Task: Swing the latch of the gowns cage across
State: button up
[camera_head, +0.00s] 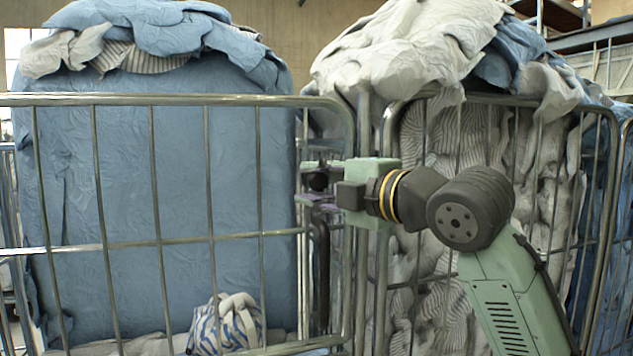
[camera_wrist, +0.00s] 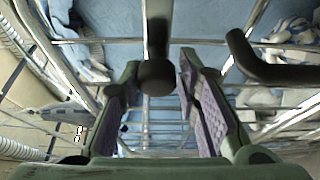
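My gripper (camera_head: 310,183) is at the right upright of the left cage's front gate (camera_head: 180,240). In the wrist view my gripper (camera_wrist: 158,72) has its purple-padded fingers spread apart. A dark rod with a rounded end (camera_wrist: 156,76), which looks like part of a latch, shows between the fingers; I see gaps on both sides of it. A second dark, bent bar (camera_wrist: 270,68) lies to the right of the fingers. In the head view, dark bars (camera_head: 321,260) hang below my gripper, partly behind the gate rail. The left cage holds blue cloth (camera_head: 180,170); no label is readable.
A second wire cage (camera_head: 603,200) heaped with white and striped cloth (camera_head: 410,50) stands close on the right, behind my arm. A striped bundle (camera_head: 228,322) lies low in the left cage. The gap between the cages is narrow.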

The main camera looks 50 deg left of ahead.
jog(key=shift+o, duration=1.4)
jog(key=shift+d, duration=0.1)
jog(key=d, duration=1.1)
jog(key=shift+d, duration=0.4)
jog(key=shift+r, duration=0.1)
